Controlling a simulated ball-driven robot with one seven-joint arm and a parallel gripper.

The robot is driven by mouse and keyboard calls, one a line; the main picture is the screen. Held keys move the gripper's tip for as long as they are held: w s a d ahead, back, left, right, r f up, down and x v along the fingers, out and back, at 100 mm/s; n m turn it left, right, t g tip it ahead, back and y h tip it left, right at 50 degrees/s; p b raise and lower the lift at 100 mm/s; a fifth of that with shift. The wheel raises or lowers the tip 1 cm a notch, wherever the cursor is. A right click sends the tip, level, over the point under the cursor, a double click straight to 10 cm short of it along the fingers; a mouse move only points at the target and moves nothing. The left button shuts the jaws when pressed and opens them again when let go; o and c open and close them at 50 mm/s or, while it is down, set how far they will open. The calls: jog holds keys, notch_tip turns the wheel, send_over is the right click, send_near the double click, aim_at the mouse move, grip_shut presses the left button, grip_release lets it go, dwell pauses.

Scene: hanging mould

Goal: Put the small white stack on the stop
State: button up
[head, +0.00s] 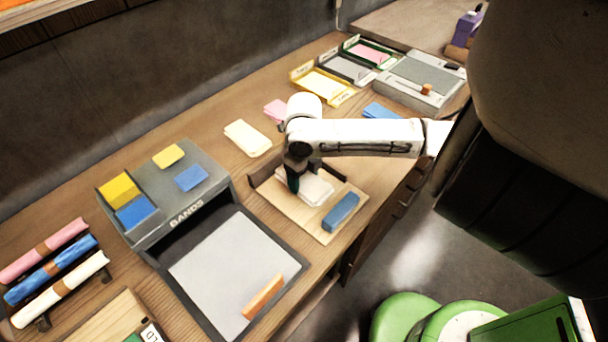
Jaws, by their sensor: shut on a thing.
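A small white stack (317,190) of sheets lies at a wooden board (288,210) with raised dark edges, right of my gripper. My gripper (294,183) points down at the stack's left edge and is shut on it. The fingers and arm hide part of the stack, so I cannot tell whether it rests on the board or is slightly above it. A raised edge of the board, perhaps the stop, runs behind the stack, partly hidden by my arm. A blue block (341,211) lies on the board's right side.
A cream stack (247,138) and pink sheets (275,110) lie behind. A grey BANDS box (180,205) and a dark tray (232,268) with an orange block (262,297) stand left. Coloured trays (322,86) stand at the back. Green stools (405,318) are below the table edge.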

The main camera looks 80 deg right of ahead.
aim_at(304, 179)
jog(key=shift+f, duration=0.1)
jog(key=o, duration=1.1)
notch_tip(304, 179, up, 12)
jog(key=shift+r, duration=0.15)
